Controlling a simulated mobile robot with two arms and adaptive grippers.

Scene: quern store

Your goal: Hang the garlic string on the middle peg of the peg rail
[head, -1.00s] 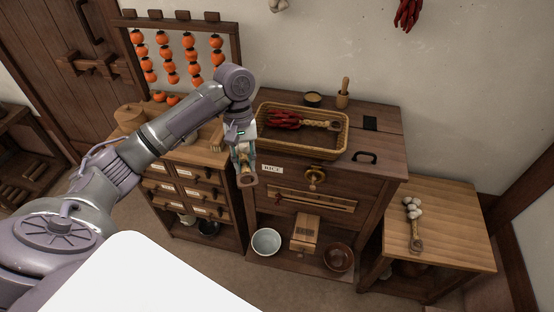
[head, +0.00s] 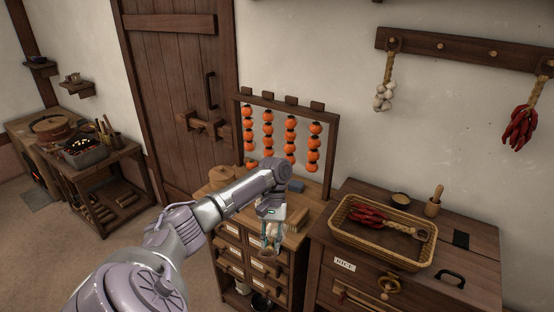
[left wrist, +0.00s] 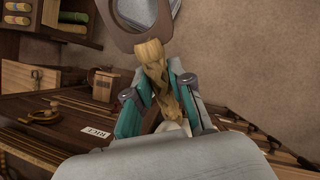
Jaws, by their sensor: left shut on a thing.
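My left gripper (head: 271,238) is shut on a braided straw stem with a brown loop at its end. The left wrist view shows the braid (left wrist: 152,66) between the two teal fingers; a pale bulb shows just below, so it looks like the garlic string. The rest of it is hidden by the gripper. The dark peg rail (head: 465,50) is on the wall at upper right, well above and right of the gripper. A garlic string (head: 384,92) hangs at its left end and a red chilli string (head: 520,126) farther right. Two bare pegs show between them. My right gripper is not in view.
A wicker basket (head: 348,239) with a chilli string stands on the chest below the rail, beside a pestle (head: 434,202) and small bowl. A persimmon rack (head: 334,150) stands on the drawer cabinet (head: 282,270) behind my left arm. The wall below the rail is partly clear.

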